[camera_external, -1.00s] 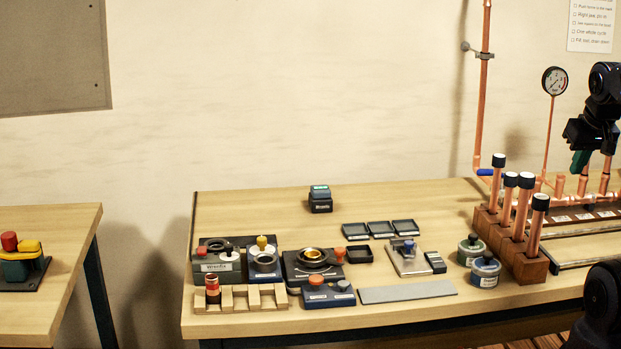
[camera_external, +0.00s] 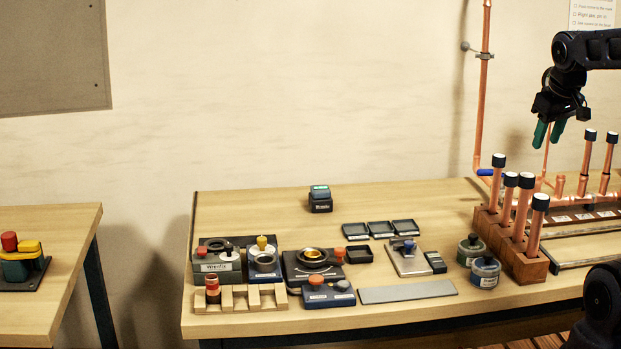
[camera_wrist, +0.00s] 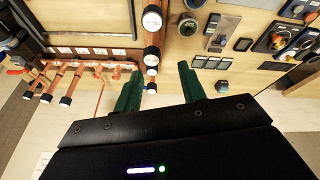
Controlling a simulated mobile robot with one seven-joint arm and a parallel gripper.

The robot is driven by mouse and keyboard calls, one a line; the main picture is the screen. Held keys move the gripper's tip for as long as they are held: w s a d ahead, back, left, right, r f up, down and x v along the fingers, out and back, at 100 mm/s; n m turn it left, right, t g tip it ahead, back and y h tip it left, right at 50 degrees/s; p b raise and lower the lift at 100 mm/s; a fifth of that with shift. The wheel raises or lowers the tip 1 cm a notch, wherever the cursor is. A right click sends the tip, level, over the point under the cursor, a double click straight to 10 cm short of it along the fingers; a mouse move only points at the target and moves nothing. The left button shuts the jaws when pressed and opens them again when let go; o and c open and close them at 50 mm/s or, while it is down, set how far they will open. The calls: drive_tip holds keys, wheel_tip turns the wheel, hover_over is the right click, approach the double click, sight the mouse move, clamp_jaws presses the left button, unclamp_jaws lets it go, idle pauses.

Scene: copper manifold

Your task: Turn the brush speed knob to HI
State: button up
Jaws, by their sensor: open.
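My gripper (camera_external: 549,136) is open and empty, high above the copper pipes at the right in the external view. In the wrist view its two green fingers (camera_wrist: 160,72) stand apart. The brush speed knob cannot be picked out for sure, as lettering is too small. Knob-bearing units sit at the bench's left: a grey unit (camera_external: 217,267) with a black knob and red button, a blue-grey unit (camera_external: 263,265) with a yellow knob, and a low blue box (camera_external: 328,296) with an orange button and a dark knob. My gripper is well to their right, touching none.
Capped copper pipes (camera_external: 522,205) stand upright in a wooden block below my gripper. Two round tins (camera_external: 485,271), small black trays (camera_external: 380,229) and a grey mat (camera_external: 408,292) lie between. The bench's back left is mostly clear.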

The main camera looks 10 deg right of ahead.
drive_tip(key=w+a+r+n+g, duration=0.1)
drive_tip(key=w+a+r+n, duration=0.3)
drive_tip(key=w+a, duration=0.65)
drive_tip(key=w+a+f+n, duration=0.1)
drive_tip(key=w+a+n, duration=0.2)
drive_tip(key=a, duration=0.6)
drive_tip(key=w+a+f+n, duration=0.2)
drive_tip(key=w+a+n, duration=0.2)
drive_tip(key=a, duration=0.5)
drive_tip(key=n+g, duration=0.3)
drive_tip(key=n, duration=0.7)
hover_over(227, 246)
wheel_tip(227, 246, down, 16)
wheel_tip(227, 246, down, 11)
drive_tip(key=shift+r, duration=0.15)
clamp_jaws()
